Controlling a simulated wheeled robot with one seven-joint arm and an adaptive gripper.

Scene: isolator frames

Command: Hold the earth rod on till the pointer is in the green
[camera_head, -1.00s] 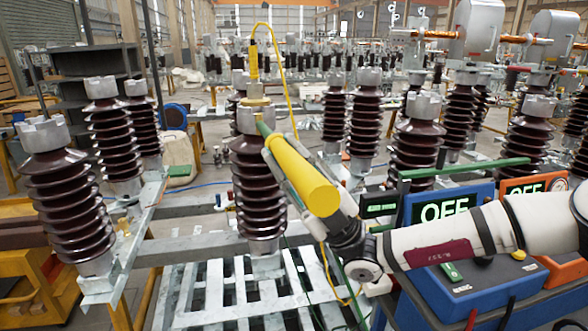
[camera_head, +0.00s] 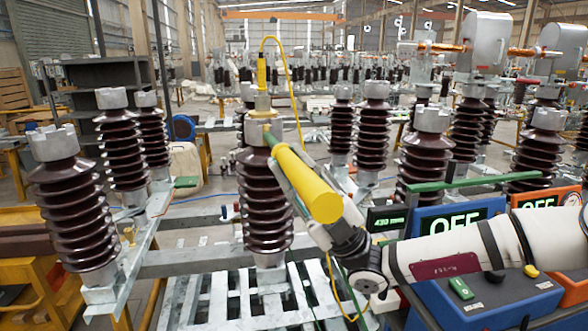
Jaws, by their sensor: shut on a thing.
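The earth rod (camera_head: 312,193) is a thick yellow bar with a thin green end. The green end reaches up and left to the metal cap (camera_head: 262,130) of the middle brown insulator (camera_head: 268,205); it appears to meet the cap, but exact contact is hard to tell. My gripper (camera_head: 288,168) is shut around the yellow bar, with a grey finger showing on either side. A round dial (camera_head: 572,199) is partly visible at the right edge, on the orange box; its pointer is too small to read.
A blue box (camera_head: 470,295) with an OFF screen (camera_head: 452,222) stands at right, beside a small display (camera_head: 388,220). A yellow cable (camera_head: 290,70) loops above the middle insulator. Other brown insulators (camera_head: 65,205) stand either side. A slatted grey pallet (camera_head: 220,300) lies below.

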